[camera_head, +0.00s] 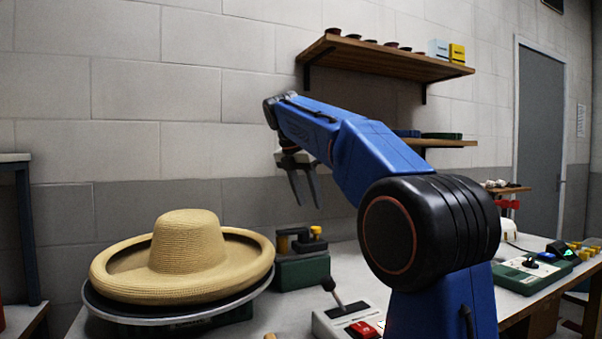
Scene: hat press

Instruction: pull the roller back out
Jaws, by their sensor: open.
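A wide-brimmed straw hat (187,247) rests on a round dark plate with a pale metal rim (180,318) at the left of the bench. Just right of the hat stands a green block (303,272) with a dark upper part and a yellow knob (316,231). I cannot tell for sure which part there is the roller. My gripper (307,205) points down above this device, apart from it, with its two fingers spread and nothing between them. My blue arm hides part of the bench to the right.
A green-and-white panel (532,272) lies on the right. Shelves (380,60) hang on the wall behind my arm.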

